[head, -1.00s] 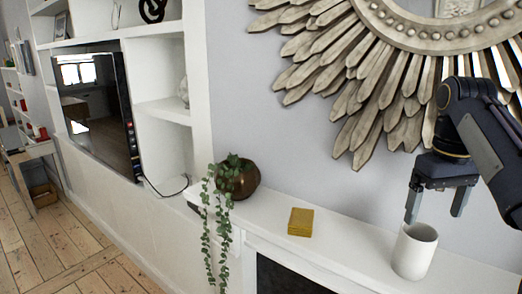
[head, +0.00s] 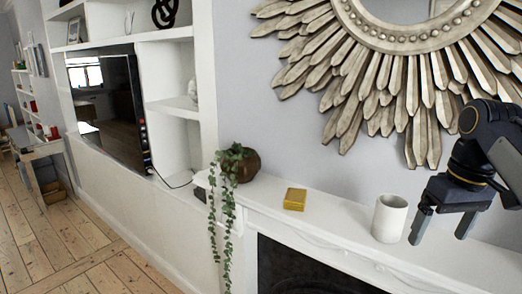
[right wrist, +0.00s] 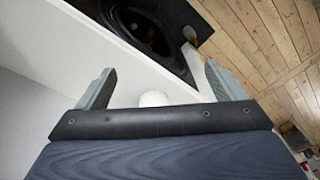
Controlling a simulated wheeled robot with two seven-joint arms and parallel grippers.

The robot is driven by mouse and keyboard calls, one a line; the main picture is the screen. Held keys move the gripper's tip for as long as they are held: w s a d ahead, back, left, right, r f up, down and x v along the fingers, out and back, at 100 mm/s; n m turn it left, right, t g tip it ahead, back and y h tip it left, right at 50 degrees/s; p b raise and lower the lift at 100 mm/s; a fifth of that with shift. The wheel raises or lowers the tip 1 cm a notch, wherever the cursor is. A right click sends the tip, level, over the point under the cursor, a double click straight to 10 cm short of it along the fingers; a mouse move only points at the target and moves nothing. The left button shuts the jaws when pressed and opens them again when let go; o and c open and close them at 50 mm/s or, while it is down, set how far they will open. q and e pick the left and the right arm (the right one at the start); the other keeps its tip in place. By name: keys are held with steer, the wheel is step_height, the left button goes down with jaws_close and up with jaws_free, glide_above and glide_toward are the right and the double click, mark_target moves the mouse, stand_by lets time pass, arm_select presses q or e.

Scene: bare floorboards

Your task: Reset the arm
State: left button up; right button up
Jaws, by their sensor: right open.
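My right gripper (head: 440,228) is at the right of the head view, to the right of a white cup (head: 390,217) that stands upright on the white mantel (head: 340,226). The gripper is open with nothing between its fingers, and it is apart from the cup in the picture. In the right wrist view its two fingers (right wrist: 153,88) are spread wide. A small round white thing, likely the cup (right wrist: 154,98), shows between and beyond them. My left gripper is in no view.
A yellow box (head: 295,199) and a brown pot with a trailing plant (head: 245,166) stand on the mantel further left. A sunburst mirror frame (head: 400,60) hangs on the wall above. A dark fireplace opening (head: 300,270) is below. Floorboards (head: 60,245) are clear at the left.

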steer(key=s+a+f+m+t+y+b, duration=0.1)
steer(key=s+a+f+t, duration=0.1)
steer(key=s+a+f, duration=0.5)
steer(key=s+a+f+m+t+y+b, duration=0.1)
steer(key=s+a+f, duration=0.7)
steer(key=f, duration=0.9)
steer(key=shift+s+m+t+y+b, duration=0.3)
steer(key=shift+s+t+y+b, duration=0.2)
steer(key=shift+s+t+b, duration=0.45)
steer(key=shift+s, duration=0.15)
